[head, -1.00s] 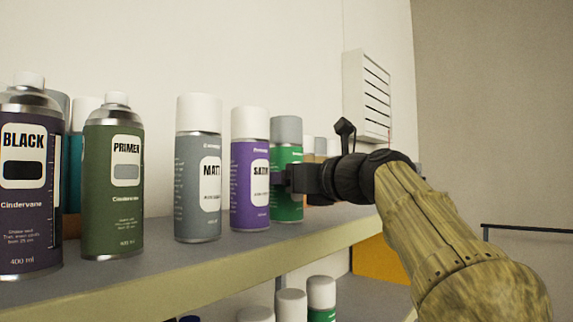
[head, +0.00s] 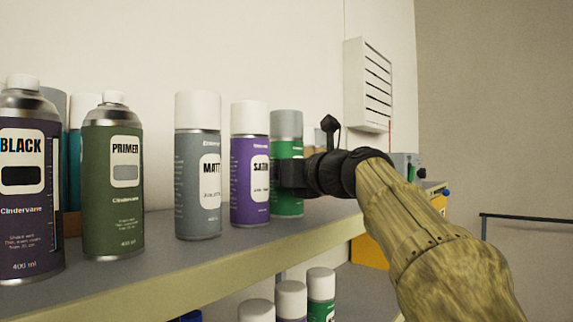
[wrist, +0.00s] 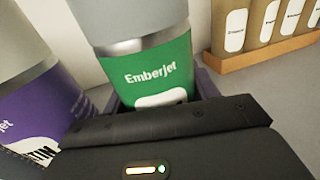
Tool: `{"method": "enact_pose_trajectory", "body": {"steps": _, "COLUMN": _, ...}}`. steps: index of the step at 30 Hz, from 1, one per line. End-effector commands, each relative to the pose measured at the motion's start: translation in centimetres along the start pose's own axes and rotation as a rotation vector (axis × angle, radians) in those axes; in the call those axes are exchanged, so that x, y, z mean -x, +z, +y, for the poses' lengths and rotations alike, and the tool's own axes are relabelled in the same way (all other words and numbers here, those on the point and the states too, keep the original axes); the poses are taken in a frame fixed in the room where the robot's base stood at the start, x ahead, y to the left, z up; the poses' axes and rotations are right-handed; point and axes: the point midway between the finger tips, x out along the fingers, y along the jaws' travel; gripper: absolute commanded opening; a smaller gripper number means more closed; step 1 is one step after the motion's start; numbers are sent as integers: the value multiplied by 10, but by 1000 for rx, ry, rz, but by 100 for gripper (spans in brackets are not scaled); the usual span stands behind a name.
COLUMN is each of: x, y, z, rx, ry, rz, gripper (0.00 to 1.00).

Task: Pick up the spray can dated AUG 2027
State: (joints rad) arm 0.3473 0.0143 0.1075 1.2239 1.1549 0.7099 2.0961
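My gripper (head: 280,174) is at the green can (head: 287,205) with a grey cap on the shelf. In the wrist view the green can (wrist: 150,72), marked "Emberjet", stands upright just beyond the gripper's dark body, and parts of the fingers show at both sides of it. The fingertips and any contact are hidden. A purple SATIN can (head: 249,200) and a grey MATT can (head: 197,190) stand to its left, then a green PRIMER can (head: 112,205) and a dark BLACK can (head: 28,230). No date is readable on any can.
The shelf (head: 190,265) holds the cans, with its front edge free. More cans (head: 290,297) stand on a lower shelf. A wooden rack (wrist: 265,53) of beige containers stands right of the green can. A white slatted box (head: 367,85) hangs on the wall.

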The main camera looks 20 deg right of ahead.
Motion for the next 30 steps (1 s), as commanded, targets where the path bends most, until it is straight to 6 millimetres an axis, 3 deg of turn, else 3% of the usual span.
{"method": "enact_pose_trajectory", "body": {"steps": 15, "x": 4, "y": 8, "z": 0, "rx": 2, "ry": 0, "rz": -4, "gripper": 22}}
{"method": "enact_pose_trajectory", "body": {"steps": 30, "x": 5, "y": 76, "z": -1, "rx": 3, "ry": 0, "rz": -4, "gripper": 22}}
